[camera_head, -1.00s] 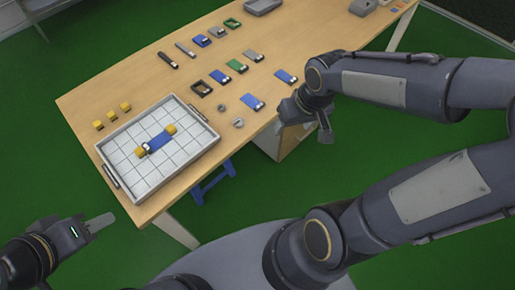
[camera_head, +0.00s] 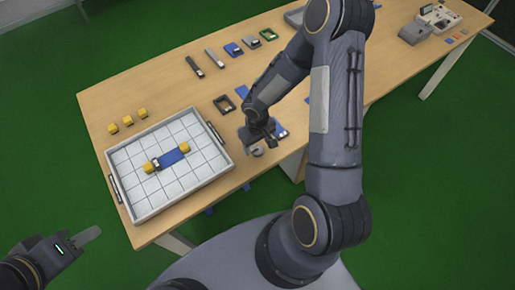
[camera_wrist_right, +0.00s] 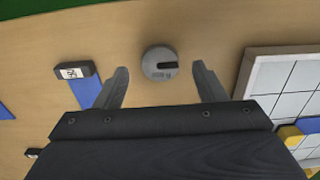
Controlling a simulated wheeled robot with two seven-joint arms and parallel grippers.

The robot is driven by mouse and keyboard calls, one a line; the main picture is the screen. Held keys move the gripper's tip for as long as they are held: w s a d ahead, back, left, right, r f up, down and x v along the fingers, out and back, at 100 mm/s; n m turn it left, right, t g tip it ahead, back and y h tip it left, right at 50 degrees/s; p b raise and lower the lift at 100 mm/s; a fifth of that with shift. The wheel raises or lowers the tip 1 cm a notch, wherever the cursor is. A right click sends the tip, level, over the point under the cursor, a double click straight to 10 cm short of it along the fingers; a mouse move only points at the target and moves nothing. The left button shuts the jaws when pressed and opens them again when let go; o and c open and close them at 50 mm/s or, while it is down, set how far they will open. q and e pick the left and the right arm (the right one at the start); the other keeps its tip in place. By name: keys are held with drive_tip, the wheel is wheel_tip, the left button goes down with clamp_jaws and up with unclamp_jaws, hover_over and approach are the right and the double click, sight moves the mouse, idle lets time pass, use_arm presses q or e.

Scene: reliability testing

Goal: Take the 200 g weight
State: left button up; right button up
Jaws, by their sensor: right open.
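A round grey metal weight (camera_wrist_right: 159,63) with a dark slot lies flat on the wooden table. Its small marking is too blurred to read surely. In the right wrist view it sits between the tips of my open right gripper (camera_wrist_right: 160,84), apart from both fingers. In the head view my right gripper (camera_head: 262,134) is over the table beside the tray, with the weight (camera_head: 257,151) showing just below it. A second, smaller weight does not show now. My left gripper (camera_head: 88,235) is off the table at the lower left; its finger gap cannot be made out.
A white gridded tray (camera_head: 186,193) with a blue part and yellow blocks stands left of the weight; its rim (camera_wrist_right: 246,72) is near in the wrist view. Several yellow blocks (camera_head: 128,121) and a black frame (camera_head: 223,104) lie behind. A blue part (camera_wrist_right: 84,90) lies left in the wrist view.

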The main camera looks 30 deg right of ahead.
wheel_tip(320, 180, down, 2)
drive_tip(key=shift+f, duration=0.1)
drive_tip(key=c, duration=1.1)
drive_tip(key=shift+c, duration=0.2)
